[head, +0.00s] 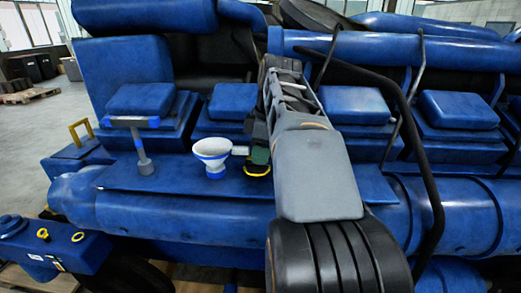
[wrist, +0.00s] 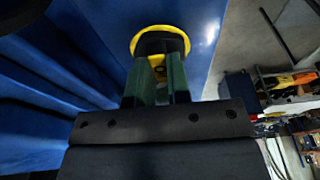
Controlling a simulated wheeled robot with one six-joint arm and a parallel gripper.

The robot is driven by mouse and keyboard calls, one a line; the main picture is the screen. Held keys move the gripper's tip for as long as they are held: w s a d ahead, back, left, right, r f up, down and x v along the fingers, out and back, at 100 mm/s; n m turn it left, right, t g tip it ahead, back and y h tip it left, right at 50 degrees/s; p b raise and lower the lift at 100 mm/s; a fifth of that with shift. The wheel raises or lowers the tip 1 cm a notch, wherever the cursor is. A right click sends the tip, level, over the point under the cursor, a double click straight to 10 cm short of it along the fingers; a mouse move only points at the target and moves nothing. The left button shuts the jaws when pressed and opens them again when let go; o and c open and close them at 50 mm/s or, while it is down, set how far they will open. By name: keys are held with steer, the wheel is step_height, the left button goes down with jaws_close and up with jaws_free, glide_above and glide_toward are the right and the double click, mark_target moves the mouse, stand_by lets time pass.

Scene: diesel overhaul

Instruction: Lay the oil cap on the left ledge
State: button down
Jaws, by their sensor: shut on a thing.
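The oil cap (wrist: 176,42) is black with a yellow rim and is gripped at the fingertips in the wrist view. It also shows as a yellow and black piece (head: 258,171) just left of my arm in the head view. The cap is over the right part of the blue left ledge (head: 180,187). I cannot tell whether it touches the ledge.
A white and blue funnel (head: 212,156) stands on the ledge close left of the cap. A black bent pipe (head: 418,140) rises right of my arm. Blue engine covers (head: 232,101) stand behind the ledge.

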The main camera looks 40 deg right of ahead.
steer(key=shift+f, duration=0.15)
steer(key=shift+s+a, duration=0.15)
steer(key=shift+s, duration=0.05)
steer(key=shift+w+f+b, duration=0.1)
steer(key=shift+f+b, duration=0.2)
steer(key=shift+f, duration=0.05)
steer(key=c, duration=1.1)
jaws_free()
steer(key=shift+s+d+r, duration=0.2)
steer(key=shift+r, duration=1.1)
steer(key=shift+s+d+r, duration=0.15)
steer(key=shift+r, duration=1.2)
steer(key=shift+s+d+r, duration=0.2)
steer(key=shift+r, duration=1.1)
